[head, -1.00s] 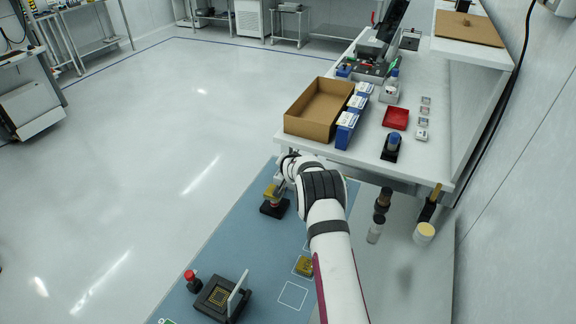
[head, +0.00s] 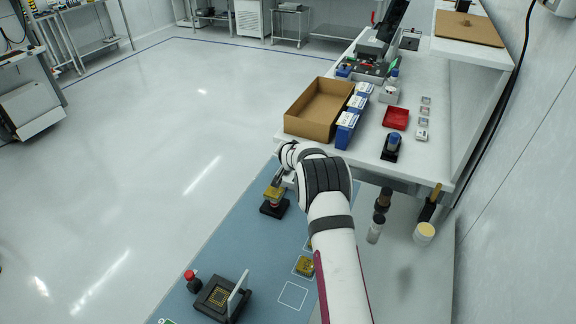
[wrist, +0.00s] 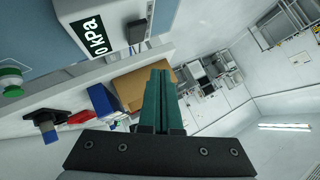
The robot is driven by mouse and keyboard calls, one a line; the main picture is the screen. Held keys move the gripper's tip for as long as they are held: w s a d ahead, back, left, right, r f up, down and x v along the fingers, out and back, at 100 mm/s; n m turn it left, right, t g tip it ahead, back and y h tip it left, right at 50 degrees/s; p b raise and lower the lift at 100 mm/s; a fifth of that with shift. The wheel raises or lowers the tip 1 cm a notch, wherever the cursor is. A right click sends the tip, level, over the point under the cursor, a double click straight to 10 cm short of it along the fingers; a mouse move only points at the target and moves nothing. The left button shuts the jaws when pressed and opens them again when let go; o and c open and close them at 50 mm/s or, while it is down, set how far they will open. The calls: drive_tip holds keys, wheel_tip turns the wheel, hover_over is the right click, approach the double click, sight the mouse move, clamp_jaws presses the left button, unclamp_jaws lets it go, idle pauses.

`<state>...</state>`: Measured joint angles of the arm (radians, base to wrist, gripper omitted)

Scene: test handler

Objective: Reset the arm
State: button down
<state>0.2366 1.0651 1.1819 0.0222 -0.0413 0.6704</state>
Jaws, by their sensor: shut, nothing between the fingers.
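My arm reaches from the bottom of the head view out over the blue mat (head: 225,235). My gripper (head: 279,180) is partly hidden by my wrist there, close to a gold piece (head: 274,193) on a black stand (head: 273,209); I cannot tell the gap between them. In the wrist view my gripper's green fingers (wrist: 160,82) are together, with nothing between them.
An open socket with a raised lid (head: 217,297), a red knob (head: 190,276) and a gold chip (head: 304,265) are on the mat. Beyond stands a white bench with a cardboard box (head: 300,127), blue boxes (head: 346,131) and a red tray (head: 396,118). Open floor lies left.

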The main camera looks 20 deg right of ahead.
drive_tip(key=shift+s+a+r, duration=0.1)
drive_tip(key=shift+a+r, duration=0.05)
drive_tip(key=shift+r, duration=0.85)
